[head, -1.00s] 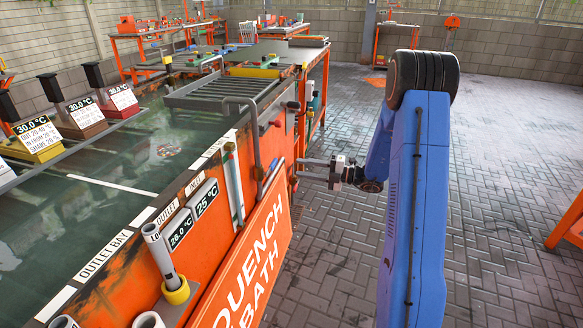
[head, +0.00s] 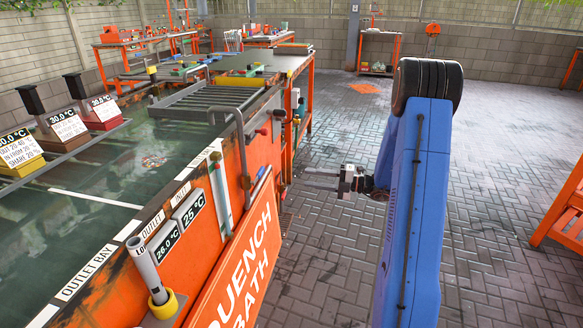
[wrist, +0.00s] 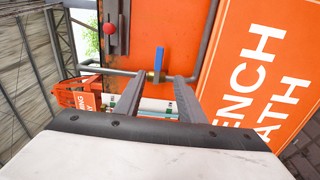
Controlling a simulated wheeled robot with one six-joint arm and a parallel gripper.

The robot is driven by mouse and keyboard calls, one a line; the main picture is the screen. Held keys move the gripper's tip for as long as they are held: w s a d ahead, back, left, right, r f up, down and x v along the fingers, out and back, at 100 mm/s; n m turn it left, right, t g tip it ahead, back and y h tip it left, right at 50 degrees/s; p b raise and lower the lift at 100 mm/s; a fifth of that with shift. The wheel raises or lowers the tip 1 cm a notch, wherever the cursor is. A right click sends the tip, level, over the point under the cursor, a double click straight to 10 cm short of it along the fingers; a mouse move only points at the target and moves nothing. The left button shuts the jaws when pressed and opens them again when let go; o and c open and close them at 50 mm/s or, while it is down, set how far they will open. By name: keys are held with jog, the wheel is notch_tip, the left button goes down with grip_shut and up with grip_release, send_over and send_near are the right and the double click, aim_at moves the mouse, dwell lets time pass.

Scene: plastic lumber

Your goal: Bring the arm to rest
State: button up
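My blue arm stands at the right of the head view, bent at its dark elbow joint. My gripper (head: 322,178) points left toward the orange side of the quench bath (head: 262,150), with bare paving beneath it. In the wrist view my gripper (wrist: 158,78) shows two grey fingers apart with nothing held between them. Beyond them are the orange bath wall, a pipe (wrist: 126,72) and a blue valve handle (wrist: 159,60). The fingertips appear apart from the pipe, though the exact distance is hard to tell.
The bath's QUENCH BATH panel (head: 240,262) leans out at the lower left. A red knob (wrist: 109,28) shows in the wrist view. An orange-framed bench (head: 560,215) stands at the right edge. Paved floor (head: 490,130) is open behind and right of my arm.

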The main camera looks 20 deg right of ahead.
jog(key=shift+a, duration=0.1)
jog(key=s+a+r+n+g+h, duration=0.2)
jog(key=s+a+r+n+g, duration=0.25)
jog(key=s+a+n, duration=0.5)
jog(key=s+a+r+n+g+h, duration=0.2)
jog(key=s+a+r+n+g, duration=0.25)
jog(key=s+a+n, duration=0.55)
jog(key=s+d+r+n+t+h, duration=0.1)
jog(key=s+n+h, duration=0.4)
jog(key=s+n, duration=0.5)
jog(key=s+d+r+n+t+h, duration=0.1)
jog(key=s+d+n+h, duration=0.3)
jog(key=s+n, duration=0.6)
jog(key=shift+s+r+n+t+h, duration=0.2)
jog(key=shift+s+n+t+h, duration=0.35)
jog(key=shift+n, duration=1.4)
jog(key=shift+w+d+h, duration=0.1)
jog(key=shift+w+h, duration=0.05)
jog(key=shift+h, duration=0.1)
